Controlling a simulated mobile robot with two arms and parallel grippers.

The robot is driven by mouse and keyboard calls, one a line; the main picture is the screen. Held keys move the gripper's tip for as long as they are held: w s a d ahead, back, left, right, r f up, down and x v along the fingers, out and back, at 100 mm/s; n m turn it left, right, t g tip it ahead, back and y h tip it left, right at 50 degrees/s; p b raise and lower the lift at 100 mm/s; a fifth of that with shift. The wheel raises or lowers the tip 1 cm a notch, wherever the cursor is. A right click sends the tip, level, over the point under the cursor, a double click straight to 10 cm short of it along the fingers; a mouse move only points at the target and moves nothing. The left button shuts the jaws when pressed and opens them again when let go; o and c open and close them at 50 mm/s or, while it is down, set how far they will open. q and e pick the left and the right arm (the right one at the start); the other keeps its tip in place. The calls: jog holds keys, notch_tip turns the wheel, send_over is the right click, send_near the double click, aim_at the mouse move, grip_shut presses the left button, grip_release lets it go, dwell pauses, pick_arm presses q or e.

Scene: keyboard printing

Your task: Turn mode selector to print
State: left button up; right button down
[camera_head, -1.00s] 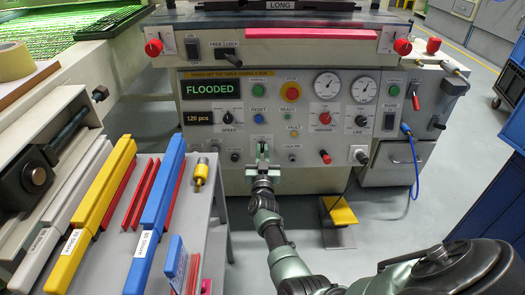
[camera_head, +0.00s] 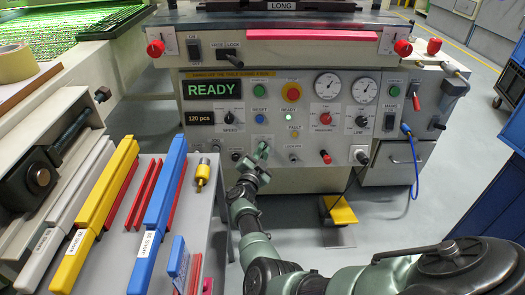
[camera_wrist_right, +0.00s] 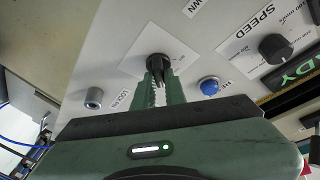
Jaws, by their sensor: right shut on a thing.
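The mode selector is a black knob (camera_wrist_right: 156,65) on a white label plate in the right wrist view. My right gripper (camera_wrist_right: 158,88) is shut on it, with the green fingers on either side of the knob. In the head view, my right gripper (camera_head: 260,152) is at the lower middle of the machine's front panel, turned at a slant and hiding most of the selector. The plate's lettering is too small to read. The display (camera_head: 212,89) reads READY in green, and the green ready lamp (camera_head: 289,120) is lit. My left gripper is not in view.
A grey side table (camera_head: 204,230) with coloured bars stands to the left. A yellow pedal (camera_head: 342,213) is on the floor.

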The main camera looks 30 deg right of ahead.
dwell(0.6)
jog(key=c, duration=1.5)
grip_release()
jog(key=shift+o, duration=0.2)
